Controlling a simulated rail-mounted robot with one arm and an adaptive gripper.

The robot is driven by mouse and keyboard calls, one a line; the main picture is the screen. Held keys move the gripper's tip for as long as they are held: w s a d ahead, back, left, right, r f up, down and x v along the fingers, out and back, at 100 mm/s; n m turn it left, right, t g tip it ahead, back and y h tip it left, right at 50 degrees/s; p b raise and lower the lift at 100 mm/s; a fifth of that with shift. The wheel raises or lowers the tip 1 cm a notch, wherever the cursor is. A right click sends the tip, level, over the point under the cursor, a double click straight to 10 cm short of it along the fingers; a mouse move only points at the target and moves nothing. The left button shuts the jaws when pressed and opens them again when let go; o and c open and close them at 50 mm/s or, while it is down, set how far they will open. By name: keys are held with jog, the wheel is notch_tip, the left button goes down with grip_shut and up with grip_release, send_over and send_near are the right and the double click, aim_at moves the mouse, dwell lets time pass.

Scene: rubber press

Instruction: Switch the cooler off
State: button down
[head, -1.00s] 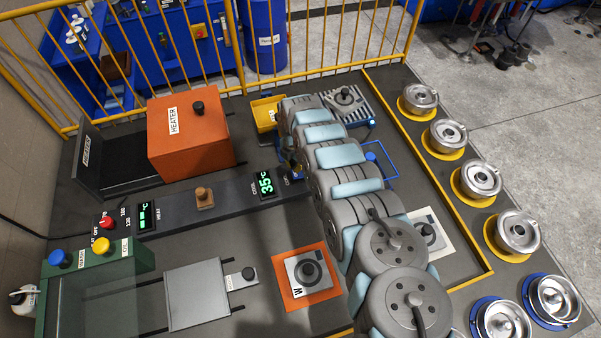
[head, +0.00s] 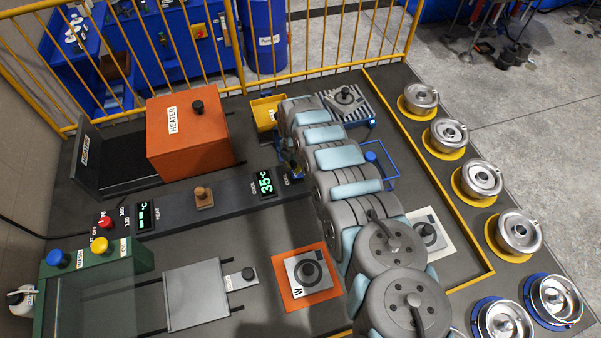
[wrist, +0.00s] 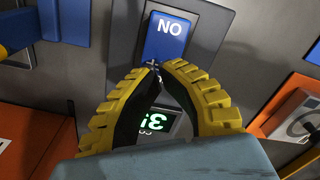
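The cooler's blue rocker switch (wrist: 166,38) is in the wrist view, with "ON" showing upside down on its face. My gripper (wrist: 153,67) has its yellow-ribbed fingers brought together, with nothing visible between the tips. The tips are at the switch's near edge; I cannot tell whether they touch it. The green cooler display (wrist: 153,119) shows between the fingers, partly covered. In the head view the cooler display (head: 265,184) reads 35 °C. There my arm hides most of the switch and the gripper.
An orange heater box (head: 188,135) stands at the left. A ribbed metal plate (head: 368,103) bearing a mould lies behind my arm, near a blue wire frame (head: 394,180). A yellow tray (head: 264,111) sits beside the arm. Several metal pots line the right edge.

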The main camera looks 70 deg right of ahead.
jog(key=shift+f+b, duration=1.15)
jog(key=shift+f, duration=0.3)
dwell(0.9)
jog(key=shift+r, duration=0.15)
jog(key=shift+r+p, duration=3.2)
jog(key=shift+r, duration=0.25)
